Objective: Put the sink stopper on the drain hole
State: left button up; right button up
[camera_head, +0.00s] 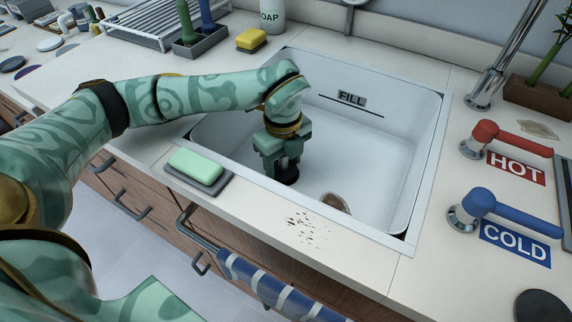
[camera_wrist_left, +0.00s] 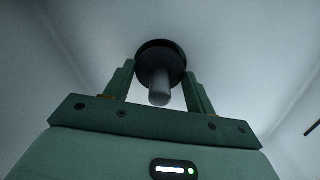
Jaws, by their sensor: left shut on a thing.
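The sink stopper is a black disc with a grey knob. In the left wrist view the stopper (camera_wrist_left: 170,58) sits at the fingertips, its knob between the two fingers. My left gripper (camera_wrist_left: 160,85) is shut on it. In the head view my left gripper (camera_head: 284,162) reaches down inside the white sink (camera_head: 385,160), near its left front side, with the dark stopper (camera_head: 287,177) just below the fingers. I cannot tell whether the stopper touches the sink floor. My right gripper is not in view.
A green soap bar (camera_head: 195,165) on a grey dish is left of the sink. The hot tap handle (camera_head: 487,132) and cold tap handle (camera_head: 480,202) stand at right. A yellow sponge (camera_head: 251,39) lies behind.

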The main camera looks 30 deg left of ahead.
pick_arm(q)
jog(key=shift+f, duration=0.6)
jog(key=shift+r, duration=0.2)
jog(key=o, duration=1.1)
jog(key=shift+f, duration=0.15)
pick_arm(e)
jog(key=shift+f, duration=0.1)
pick_arm(q)
jog(key=shift+r, duration=0.25)
notch_tip(320, 180, up, 6)
jog(key=p, duration=0.3)
jog(key=shift+f, duration=0.15)
notch_tip(320, 180, up, 6)
jog(key=p, duration=0.2)
jog(key=shift+p, duration=0.4)
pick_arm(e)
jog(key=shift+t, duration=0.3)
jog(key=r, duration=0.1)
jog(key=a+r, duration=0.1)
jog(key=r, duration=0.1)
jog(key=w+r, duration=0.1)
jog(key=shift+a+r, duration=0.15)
